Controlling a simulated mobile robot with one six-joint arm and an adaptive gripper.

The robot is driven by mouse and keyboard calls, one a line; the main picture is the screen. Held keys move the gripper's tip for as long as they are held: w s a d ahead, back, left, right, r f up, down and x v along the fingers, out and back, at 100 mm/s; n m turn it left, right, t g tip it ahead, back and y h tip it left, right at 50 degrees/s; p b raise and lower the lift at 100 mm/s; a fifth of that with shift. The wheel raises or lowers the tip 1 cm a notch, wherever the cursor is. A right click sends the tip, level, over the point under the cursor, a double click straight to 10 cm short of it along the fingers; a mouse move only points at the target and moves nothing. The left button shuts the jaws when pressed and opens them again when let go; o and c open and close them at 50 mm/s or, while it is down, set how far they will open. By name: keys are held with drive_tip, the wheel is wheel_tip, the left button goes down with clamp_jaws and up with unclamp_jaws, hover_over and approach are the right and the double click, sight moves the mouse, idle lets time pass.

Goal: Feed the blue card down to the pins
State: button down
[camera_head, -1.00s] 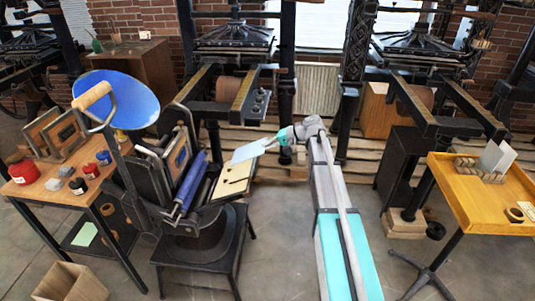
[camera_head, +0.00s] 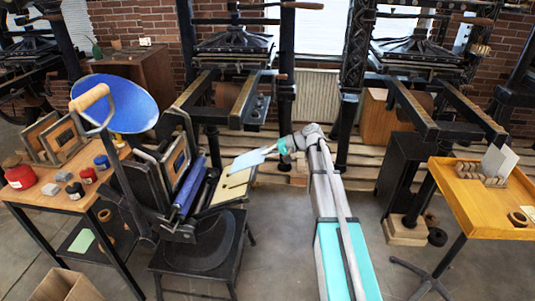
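The pale blue card (camera_head: 247,160) is held out flat by one end in my gripper (camera_head: 270,151), at the right of the small platen press. My gripper seems shut on the card's right end; its fingers are small in this view. The card's free end points left and down, over the far edge of the cream platen (camera_head: 236,186). Whether it touches the platen cannot be told. Small dark marks, perhaps the pins (camera_head: 231,185), show on the platen, too small to make out clearly.
The press has a blue ink disc (camera_head: 115,103), a blue roller (camera_head: 190,188) and a long wooden-handled lever (camera_head: 89,98). A yellow table (camera_head: 470,205) at right bears a rack with upright cards. A cluttered wooden table (camera_head: 75,200) stands at left.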

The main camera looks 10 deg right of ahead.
wheel_tip(320, 180, down, 8)
drive_tip(key=a+b, duration=0.2)
drive_tip(key=b, duration=0.5)
drive_tip(key=shift+w+a+b, duration=0.2)
drive_tip(key=shift+w+b, duration=0.2)
drive_tip(key=shift+f, duration=0.1)
idle(0.3)
drive_tip(key=c, duration=0.7)
unclamp_jaws()
drive_tip(key=shift+c, duration=0.5)
drive_tip(key=shift+p+v, duration=0.5)
drive_tip(key=shift+v, duration=0.5)
drive_tip(key=shift+s+d+r+p, duration=0.2)
drive_tip(key=shift+d+r+p, duration=0.2)
drive_tip(key=shift+d, duration=0.15)
